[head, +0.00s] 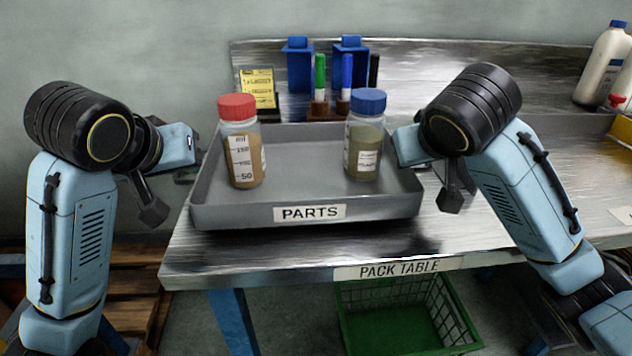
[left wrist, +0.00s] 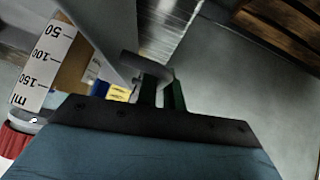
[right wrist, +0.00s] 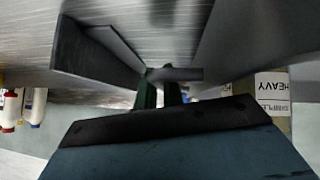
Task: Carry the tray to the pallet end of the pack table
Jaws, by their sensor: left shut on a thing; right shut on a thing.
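The grey tray (head: 240,213) with a PARTS label sits at the left end of the pack table (head: 300,258). Two bottles stand upright in it: a red-capped one (head: 242,140) on the left and a blue-capped one (head: 365,135) on the right. My left gripper (head: 190,152) is shut on the tray's left side; in the left wrist view its fingers (left wrist: 160,92) close around a handle. My right gripper (head: 408,145) is at the tray's right side, and in the right wrist view its fingers (right wrist: 160,90) are shut on the other handle. I cannot tell whether the tray touches the table.
Behind the tray stand a yellow note (head: 257,90), blue holders (head: 350,65) and several markers. White bottles (head: 605,65) and a yellow bin (head: 615,150) are at the right. A green basket (head: 400,315) is below the table. A wooden pallet (head: 140,290) lies at lower left.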

